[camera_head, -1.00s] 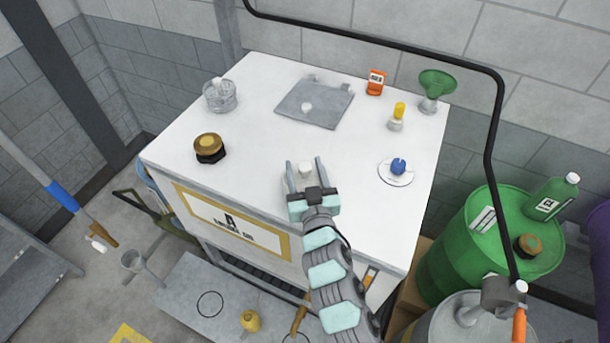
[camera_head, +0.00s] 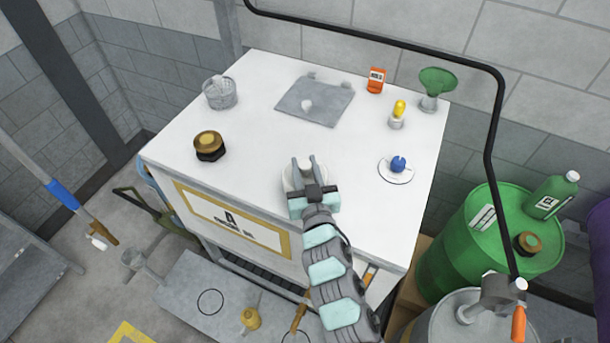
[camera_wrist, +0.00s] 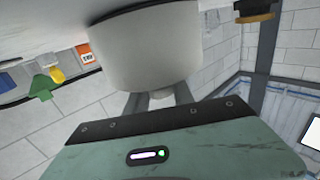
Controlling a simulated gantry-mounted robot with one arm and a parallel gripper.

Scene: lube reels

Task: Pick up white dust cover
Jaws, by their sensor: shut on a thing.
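The white dust cover (camera_head: 289,178) is a round white cap near the front middle of the white cabinet top. My gripper (camera_head: 304,164) is shut on it from above, with a finger on each side. In the wrist view the white dust cover (camera_wrist: 160,50) fills the upper middle as a wide pale cylinder, and my gripper's grey fingers (camera_wrist: 160,98) meet it. A dark line runs along its edge by the white surface. I cannot tell whether it rests on the top or is slightly raised. My gripper hides part of it in the head view.
On the cabinet top (camera_head: 255,120) stand a brass-and-black cap (camera_head: 209,146), a clear jar (camera_head: 220,92), a grey plate (camera_head: 315,101), an orange box (camera_head: 376,80), a yellow-topped fitting (camera_head: 397,114), a green funnel (camera_head: 435,88) and a blue knob (camera_head: 398,165). Space around my gripper is clear.

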